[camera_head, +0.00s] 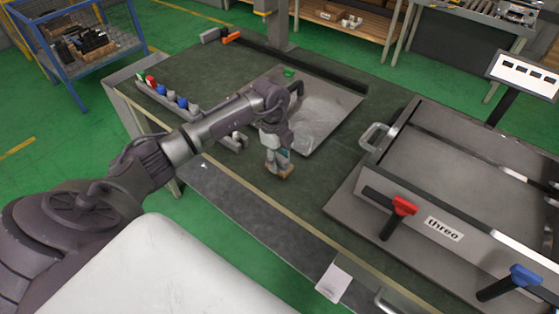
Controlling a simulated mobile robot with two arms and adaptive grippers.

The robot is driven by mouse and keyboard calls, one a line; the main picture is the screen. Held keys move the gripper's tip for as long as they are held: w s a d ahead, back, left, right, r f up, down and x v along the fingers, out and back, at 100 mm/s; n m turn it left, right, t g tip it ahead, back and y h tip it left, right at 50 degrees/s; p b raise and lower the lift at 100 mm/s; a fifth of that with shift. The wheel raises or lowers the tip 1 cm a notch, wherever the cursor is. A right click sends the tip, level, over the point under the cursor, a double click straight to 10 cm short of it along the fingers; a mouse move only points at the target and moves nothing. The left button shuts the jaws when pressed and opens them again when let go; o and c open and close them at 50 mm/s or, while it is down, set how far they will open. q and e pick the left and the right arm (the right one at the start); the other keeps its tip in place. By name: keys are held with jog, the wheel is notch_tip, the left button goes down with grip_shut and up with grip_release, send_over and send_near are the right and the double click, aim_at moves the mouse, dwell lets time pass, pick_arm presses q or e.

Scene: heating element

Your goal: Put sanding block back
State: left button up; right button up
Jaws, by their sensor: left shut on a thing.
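My left gripper (279,164) points down over the middle of the green workbench top (235,178), near its front edge. It is shut on a small tan block (286,173), which I take to be the sanding block. The fingers hide most of the block. I cannot tell whether its underside touches the bench. A grey metal sheet (322,112) lies just behind the gripper. My right gripper is not in view.
A rack with coloured-top items (162,89) stands at the bench's left. A small green item (289,72) and an orange item (231,37) lie farther back. The large fixture (455,190) with red (403,206) and blue (524,277) handles fills the right. A white card (333,283) is in front.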

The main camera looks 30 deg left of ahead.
pick_arm(q)
jog(key=shift+f, duration=0.8)
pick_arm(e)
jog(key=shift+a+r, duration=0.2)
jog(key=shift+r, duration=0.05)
pick_arm(q)
jog(key=shift+f, duration=0.2)
jog(key=o, duration=1.1)
